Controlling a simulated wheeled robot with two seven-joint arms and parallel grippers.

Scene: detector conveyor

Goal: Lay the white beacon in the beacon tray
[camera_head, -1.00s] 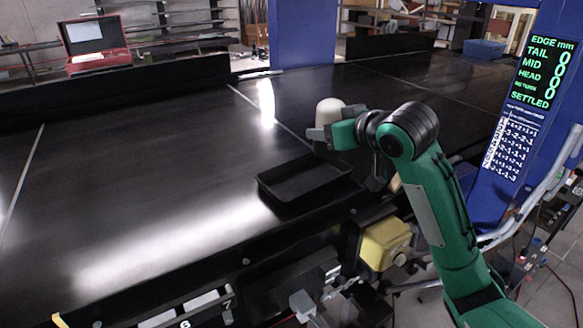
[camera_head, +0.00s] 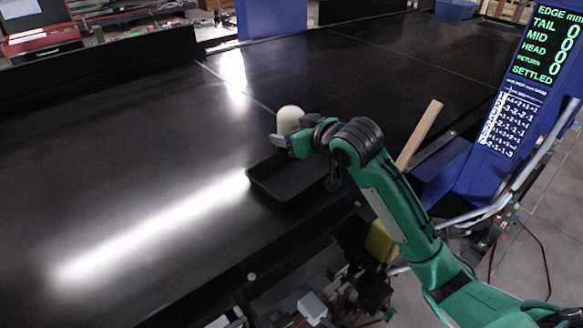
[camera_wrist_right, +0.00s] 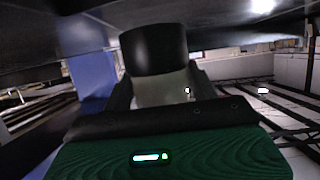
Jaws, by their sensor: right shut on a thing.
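The white beacon (camera_head: 290,117) has a rounded pale top and stands roughly upright in my right gripper (camera_head: 288,142). In the right wrist view, the gripper's fingers (camera_wrist_right: 165,92) are on both sides of the beacon's pale body, and a black cylindrical end (camera_wrist_right: 153,50) shows on it. The black beacon tray (camera_head: 283,182) lies near the front edge of the dark conveyor. It looks empty, though my arm hides part of its right side. The beacon is above or just behind the tray in the head view; its exact height is unclear. My left gripper is not in view.
The dark conveyor surface (camera_head: 130,160) is clear to the left of the tray. A wooden bar (camera_head: 418,135) rises behind my right arm. A blue post with a readout panel (camera_head: 540,50) stands at the right. A red case (camera_head: 40,38) is at the back left.

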